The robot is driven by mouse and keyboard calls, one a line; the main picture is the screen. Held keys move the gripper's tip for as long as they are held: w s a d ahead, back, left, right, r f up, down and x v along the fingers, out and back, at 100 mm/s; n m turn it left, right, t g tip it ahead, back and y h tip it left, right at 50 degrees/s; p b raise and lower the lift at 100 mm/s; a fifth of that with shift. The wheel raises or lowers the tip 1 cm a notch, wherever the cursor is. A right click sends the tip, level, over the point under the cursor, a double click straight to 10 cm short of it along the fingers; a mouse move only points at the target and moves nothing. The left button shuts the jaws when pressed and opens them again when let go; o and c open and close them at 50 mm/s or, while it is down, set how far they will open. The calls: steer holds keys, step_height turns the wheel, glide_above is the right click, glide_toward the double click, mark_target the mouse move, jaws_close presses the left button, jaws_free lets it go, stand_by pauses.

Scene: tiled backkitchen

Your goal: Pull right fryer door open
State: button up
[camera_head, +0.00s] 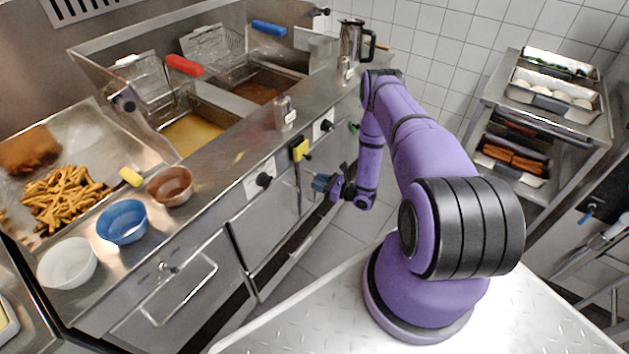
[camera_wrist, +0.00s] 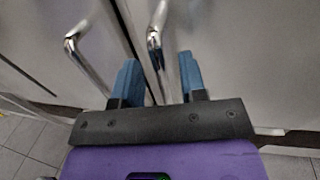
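The fryer's right door (camera_wrist: 235,50) is a flat metal panel in the wrist view and looks shut. Its bar handle (camera_wrist: 157,40) runs down the picture ahead of and between my two blue fingers. I cannot tell whether either finger touches it. My gripper (camera_wrist: 159,80) is open, with a wide gap between the fingers. The left door's handle (camera_wrist: 88,62) is to the left of my left finger, beyond the seam between the doors. In the head view, my gripper (camera_head: 324,184) is in front of the fryer doors, and the arm hides part of the right door.
Fry baskets with a red handle (camera_head: 184,65) and a blue handle (camera_head: 268,28) sit above the oil vats. A blue bowl (camera_head: 122,222) and fries (camera_head: 64,197) are on the left counter. A rack (camera_head: 485,103) stands right. Tiled floor (camera_head: 345,215) is clear before the fryer.

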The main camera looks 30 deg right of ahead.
steer(key=shift+x, duration=1.05)
